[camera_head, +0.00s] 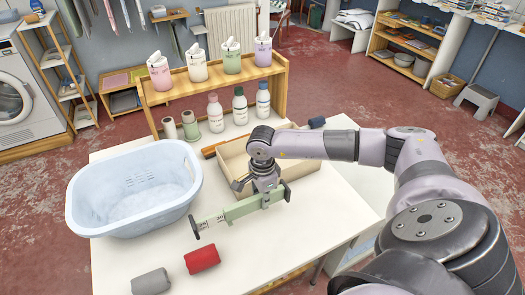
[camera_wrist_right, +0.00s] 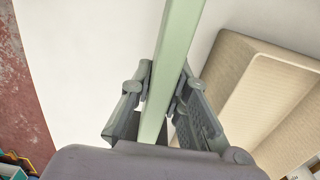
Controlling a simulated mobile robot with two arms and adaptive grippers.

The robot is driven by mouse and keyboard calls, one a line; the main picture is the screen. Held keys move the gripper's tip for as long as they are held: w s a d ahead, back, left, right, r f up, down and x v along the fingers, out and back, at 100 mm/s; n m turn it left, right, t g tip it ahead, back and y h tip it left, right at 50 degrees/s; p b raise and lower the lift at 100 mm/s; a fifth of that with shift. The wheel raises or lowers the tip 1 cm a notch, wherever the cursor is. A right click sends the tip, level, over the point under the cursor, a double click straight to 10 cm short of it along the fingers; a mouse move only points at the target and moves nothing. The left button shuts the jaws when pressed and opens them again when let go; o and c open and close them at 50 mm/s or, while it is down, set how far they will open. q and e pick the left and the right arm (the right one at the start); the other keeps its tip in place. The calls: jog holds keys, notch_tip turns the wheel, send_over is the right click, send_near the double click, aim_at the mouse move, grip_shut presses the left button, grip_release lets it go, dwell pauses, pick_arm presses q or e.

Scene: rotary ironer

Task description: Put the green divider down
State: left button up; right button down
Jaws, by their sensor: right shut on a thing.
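The green divider (camera_head: 238,208) is a long pale green bar with dark end pads. My right gripper (camera_head: 266,196) is shut on it near its right end and holds it over the white table, in front of the beige open box. In the right wrist view the divider (camera_wrist_right: 178,60) runs up between the two fingers of the gripper (camera_wrist_right: 163,105). I cannot tell whether its underside touches the table. The open box (camera_head: 306,182) is partly hidden behind my right arm; its corner (camera_wrist_right: 270,85) shows in the right wrist view. My left gripper is not in view.
A light blue laundry basket (camera_head: 90,221) stands left of the divider. A red roll (camera_head: 202,260) and a grey roll (camera_head: 151,282) lie in front. Several bottles and spools stand behind, below a wooden shelf (camera_head: 215,79). The white table (camera_head: 290,235) is clear at front right.

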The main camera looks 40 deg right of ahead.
jog(key=shift+f, duration=1.85)
jog(key=shift+f, duration=0.15)
jog(key=c, duration=1.6)
grip_release()
jog(key=shift+o, duration=0.3)
